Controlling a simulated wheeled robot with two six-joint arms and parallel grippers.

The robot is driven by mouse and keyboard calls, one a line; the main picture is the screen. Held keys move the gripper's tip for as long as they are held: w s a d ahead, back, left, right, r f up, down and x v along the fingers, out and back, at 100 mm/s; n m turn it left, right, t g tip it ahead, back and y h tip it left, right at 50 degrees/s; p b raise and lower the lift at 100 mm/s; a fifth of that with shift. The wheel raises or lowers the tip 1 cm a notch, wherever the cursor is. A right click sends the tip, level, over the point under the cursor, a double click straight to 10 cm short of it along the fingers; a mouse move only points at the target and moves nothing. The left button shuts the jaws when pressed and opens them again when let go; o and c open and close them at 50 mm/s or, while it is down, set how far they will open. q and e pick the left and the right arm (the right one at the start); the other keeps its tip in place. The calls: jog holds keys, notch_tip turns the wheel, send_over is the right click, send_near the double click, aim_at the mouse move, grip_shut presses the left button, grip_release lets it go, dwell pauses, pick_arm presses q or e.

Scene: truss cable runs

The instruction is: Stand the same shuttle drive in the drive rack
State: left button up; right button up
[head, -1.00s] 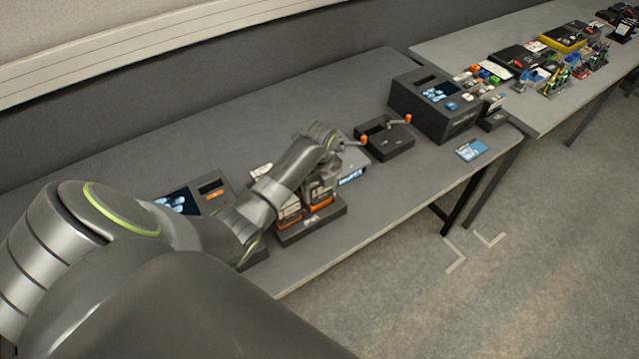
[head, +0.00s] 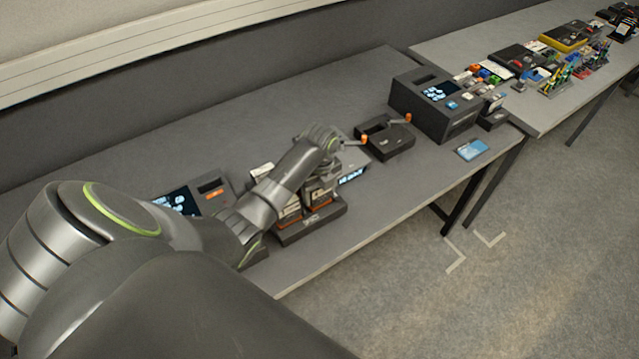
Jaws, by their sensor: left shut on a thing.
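The dark drive rack (head: 330,212) stands near the front edge of the near table. Grey drives (head: 290,211) with orange lower edges stand in it, partly hidden by my arm. My left gripper (head: 323,172) is over the far end of the rack, pointing down and shut on the shuttle drive (head: 320,188). Its fingertips are mostly hidden by my wrist. The held drive looks upright, low at the rack. I cannot tell whether it is fully seated. My right gripper is out of view.
A device with a screen (head: 211,187) is left of the rack. Right of it are a screen panel (head: 355,174), a dark tray with orange knobs (head: 385,138), a large box (head: 420,115) and a blue card (head: 472,149). The front table strip is clear.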

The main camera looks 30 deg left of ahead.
pick_arm(q)
jog(key=o, duration=1.6)
notch_tip(320, 180, up, 6)
jog(key=p, duration=0.6)
jog(key=shift+f, duration=0.25)
jog(key=shift+r+p, duration=0.8)
jog(key=shift+r, duration=0.3)
jog(key=shift+f, duration=0.1)
